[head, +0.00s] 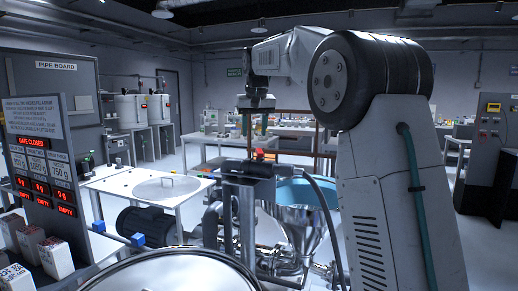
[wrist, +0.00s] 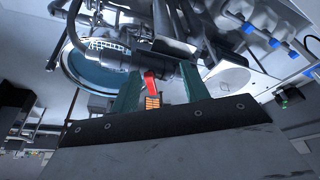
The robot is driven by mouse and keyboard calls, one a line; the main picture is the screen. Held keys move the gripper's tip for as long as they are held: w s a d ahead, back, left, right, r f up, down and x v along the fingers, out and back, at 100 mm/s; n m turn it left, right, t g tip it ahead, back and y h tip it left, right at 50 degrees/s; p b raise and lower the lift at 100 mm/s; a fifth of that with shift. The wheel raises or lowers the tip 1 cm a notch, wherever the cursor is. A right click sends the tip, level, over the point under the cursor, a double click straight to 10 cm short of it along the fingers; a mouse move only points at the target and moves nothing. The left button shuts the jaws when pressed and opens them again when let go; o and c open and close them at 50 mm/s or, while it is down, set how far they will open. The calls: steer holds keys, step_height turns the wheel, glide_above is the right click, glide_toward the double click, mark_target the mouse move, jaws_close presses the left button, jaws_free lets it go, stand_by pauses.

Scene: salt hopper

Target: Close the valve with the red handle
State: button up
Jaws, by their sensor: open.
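The red handle (head: 259,153) sits on top of a dark horizontal valve body on a pipe, just left of the steel hopper (head: 300,226). My gripper (head: 254,130) is above the handle, pointing down, with its two green fingers apart. In the wrist view, the red handle (wrist: 150,83) shows in the gap between the fingers of my gripper (wrist: 161,74), closer to the left finger. The fingers are not closed on it. I cannot tell whether either finger touches it.
A blue basin (head: 306,192) tops the hopper beside the valve. Blue handles (head: 138,240) lie at the lower left. A white table (head: 140,176) with a round lid stands to the left. A display board (head: 38,160) reads "GATE CLOSED". A black hose (head: 325,210) curves close by.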

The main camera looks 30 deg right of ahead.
steer(key=m, duration=0.1)
glide_toward(259, 150)
steer(key=shift+s+a+f+t+h, duration=0.3)
steer(key=shift+s+a+f, duration=0.1)
steer(key=shift+w+d+f, duration=0.2)
steer(key=shift+f, duration=0.1)
steer(key=x, duration=0.7)
steer(key=shift+d+f, duration=0.1)
